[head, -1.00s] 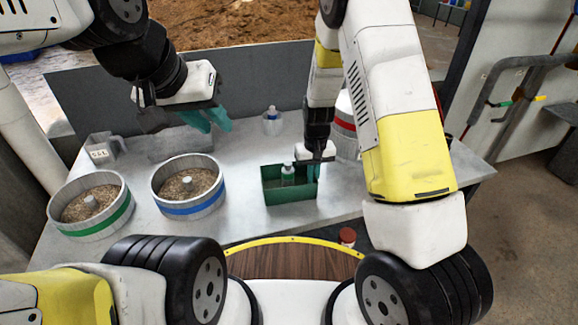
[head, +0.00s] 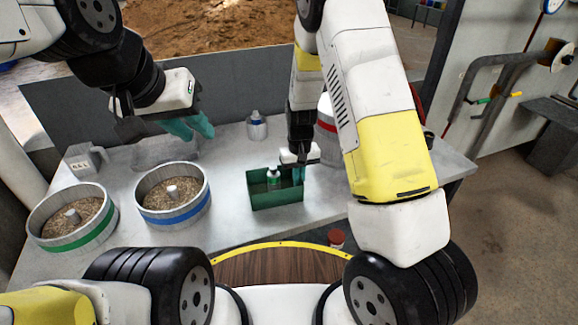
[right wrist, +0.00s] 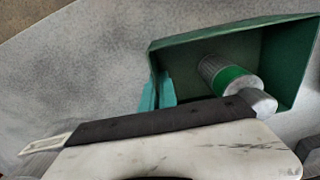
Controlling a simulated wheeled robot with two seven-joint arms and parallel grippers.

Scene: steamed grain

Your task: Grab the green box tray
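My right gripper (head: 298,174) is at the tray's right side. In the right wrist view, its teal fingertips (right wrist: 158,92) are close together on the tray's wall (right wrist: 215,39), which seems to be between them. The bottle (right wrist: 228,78) leans across the inside of the tray in that view. My left gripper (head: 190,128) hangs empty over the back left of the table, its two teal fingers apart.
Two round tubs of grain, one green-banded (head: 81,239) and one blue-banded (head: 178,217), stand left of the tray. A clear container (head: 160,153), a grey jug (head: 85,161) and a small bottle (head: 256,127) are further back. A red-banded tub (head: 326,127) is partly hidden behind my right arm.

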